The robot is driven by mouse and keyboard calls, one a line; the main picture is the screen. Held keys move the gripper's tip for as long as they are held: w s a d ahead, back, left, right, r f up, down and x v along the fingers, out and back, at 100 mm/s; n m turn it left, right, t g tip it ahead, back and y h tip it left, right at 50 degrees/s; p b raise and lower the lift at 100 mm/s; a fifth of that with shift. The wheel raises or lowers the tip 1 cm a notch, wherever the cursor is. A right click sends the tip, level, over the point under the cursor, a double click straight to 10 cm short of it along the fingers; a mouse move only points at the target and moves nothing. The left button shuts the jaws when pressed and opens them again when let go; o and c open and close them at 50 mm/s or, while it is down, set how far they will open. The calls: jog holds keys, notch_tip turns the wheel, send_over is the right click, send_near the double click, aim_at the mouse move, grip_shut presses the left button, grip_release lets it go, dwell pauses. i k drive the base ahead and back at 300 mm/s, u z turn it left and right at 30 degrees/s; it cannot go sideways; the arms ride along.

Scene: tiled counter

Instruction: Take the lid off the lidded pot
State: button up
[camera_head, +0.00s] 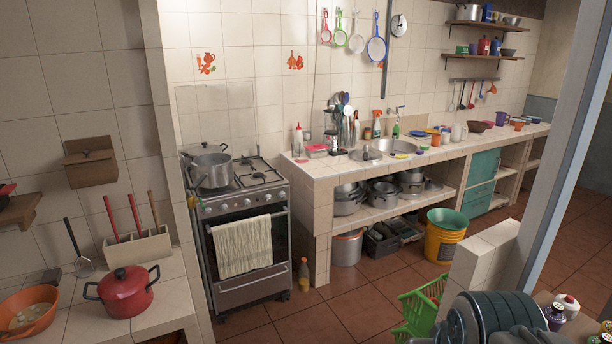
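A red pot (125,297) with two dark side handles stands on the tiled counter at the lower left. Its red lid (122,275) with a dark knob sits on top of it, closed. A grey metal pot (213,172) stands on the stove's left burners; I cannot tell clearly how its lid sits. My gripper is not in view, so nothing shows of it near either pot.
An orange bowl (27,312) is left of the red pot. A utensil holder (138,249) with red-handled tools stands behind it. The stove (243,240) is to the right. A yellow bucket (444,236) and green crate (419,308) stand on the floor.

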aim_at(205, 148)
jog(key=u, duration=0.1)
jog(key=i, duration=1.75)
jog(key=u, duration=0.55)
jog(key=i, duration=1.55)
jog(key=u, duration=0.75)
jog(key=i, duration=0.7)
jog(key=u, duration=0.15)
